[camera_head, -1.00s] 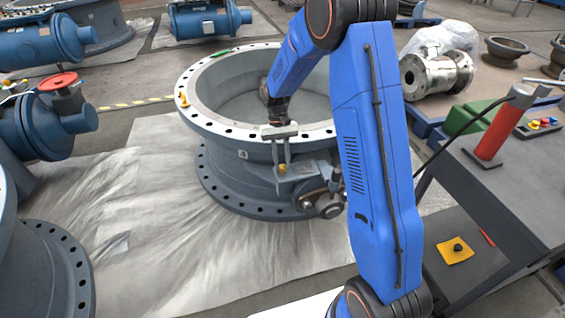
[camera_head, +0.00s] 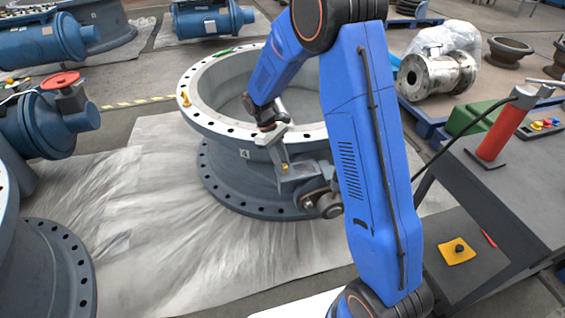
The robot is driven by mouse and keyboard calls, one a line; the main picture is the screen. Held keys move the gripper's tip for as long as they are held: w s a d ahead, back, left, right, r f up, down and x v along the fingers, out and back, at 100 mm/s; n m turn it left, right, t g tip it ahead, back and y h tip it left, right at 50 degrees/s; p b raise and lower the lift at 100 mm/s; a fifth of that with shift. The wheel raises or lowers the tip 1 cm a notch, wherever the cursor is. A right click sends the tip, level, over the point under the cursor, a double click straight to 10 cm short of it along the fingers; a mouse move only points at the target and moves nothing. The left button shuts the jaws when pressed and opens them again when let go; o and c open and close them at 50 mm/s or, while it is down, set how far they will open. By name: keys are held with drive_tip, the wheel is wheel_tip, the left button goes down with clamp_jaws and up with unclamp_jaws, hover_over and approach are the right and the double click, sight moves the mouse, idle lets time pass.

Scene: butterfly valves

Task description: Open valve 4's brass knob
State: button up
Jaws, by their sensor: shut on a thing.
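Valve 4 (camera_head: 215,135) is a large grey butterfly valve with a wide flanged ring, standing upright on the floor sheet. A small plate with the number 4 (camera_head: 243,153) is on its wall. Its brass knob (camera_head: 285,167) is a small yellow spot at the front right of the body, above a grey bracket and shaft fitting (camera_head: 318,200). My gripper (camera_head: 284,164) reaches over the rim from above and is shut on the brass knob. Its fingers hide part of the knob, and my arm hides the valve's right side.
A blue valve with a red handwheel (camera_head: 58,82) stands at the left. A dark flanged valve (camera_head: 55,270) is at the lower left. A grey bench (camera_head: 500,195) with a red cylinder (camera_head: 500,130) is at the right. The sheet (camera_head: 180,230) in front is clear.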

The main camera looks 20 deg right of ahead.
drive_tip(key=shift+n, duration=0.3)
drive_tip(key=o, duration=1)
drive_tip(key=v, duration=1.7)
drive_tip(key=shift+s+a+r, duration=0.1)
drive_tip(key=shift+s+r, duration=0.05)
drive_tip(key=shift+r, duration=0.1)
